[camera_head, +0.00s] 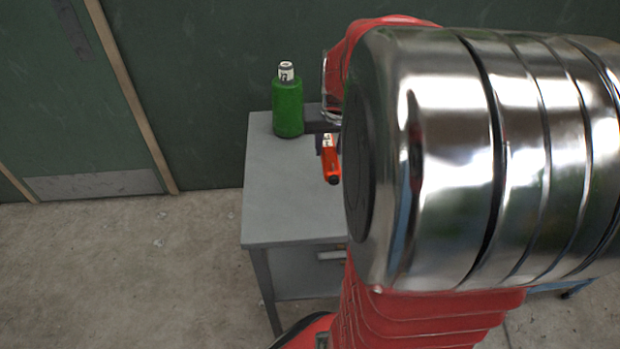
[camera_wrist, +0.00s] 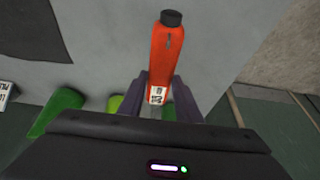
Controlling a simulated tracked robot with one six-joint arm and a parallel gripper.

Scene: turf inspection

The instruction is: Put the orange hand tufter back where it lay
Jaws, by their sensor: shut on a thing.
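The orange hand tufter (camera_wrist: 164,55) has a black end cap and a white printed label near my gripper. In the wrist view my gripper (camera_wrist: 158,92) is shut on its labelled end, with a dark finger on each side, and the black cap points away. In the head view the tufter (camera_head: 331,162) shows over the grey table (camera_head: 280,215), beside my arm. My gripper in that view is mostly hidden behind my arm. I cannot tell whether the tufter touches the tabletop.
A green bottle (camera_head: 288,108) with a white-labelled top stands at the table's back left, close to the tufter. Green shapes (camera_wrist: 57,112) show at the lower left in the wrist view. The table's front left is clear. My arm hides its right side.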

